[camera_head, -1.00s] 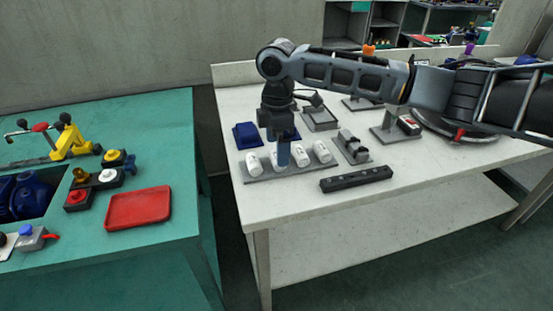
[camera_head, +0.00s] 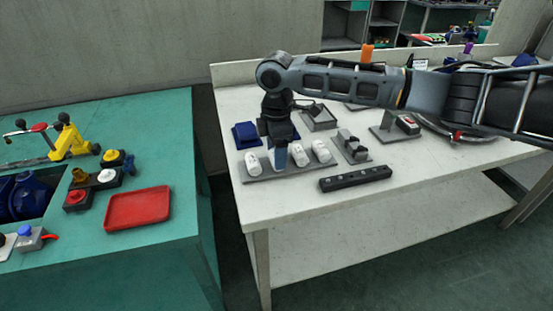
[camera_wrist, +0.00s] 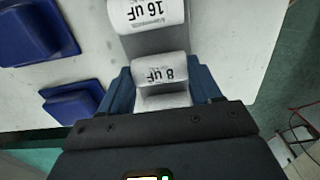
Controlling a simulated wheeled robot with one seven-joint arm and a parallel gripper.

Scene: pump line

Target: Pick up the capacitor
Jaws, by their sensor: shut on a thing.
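My gripper (camera_wrist: 163,88) points down at the grey rack (camera_head: 262,177) on the white table, with its blue fingers shut on both sides of a white capacitor marked 8 uF (camera_wrist: 160,68). In the head view my gripper (camera_head: 279,158) largely hides this capacitor. Another white capacitor, marked 16 uF (camera_wrist: 150,14), lies just beyond it in the wrist view. In the head view, one white capacitor (camera_head: 252,163) is to the left of my gripper and two more, a nearer one (camera_head: 301,155) and a farther one (camera_head: 321,151), are to its right. I cannot tell whether the held capacitor is clear of the rack.
A blue block (camera_head: 246,136) stands behind the rack. A black strip (camera_head: 355,178) lies at the front, with a grey fixture (camera_head: 350,147) behind it. A teal bench (camera_head: 150,260) with a red tray (camera_head: 137,207) is at left, across a gap. The table's front left is bare.

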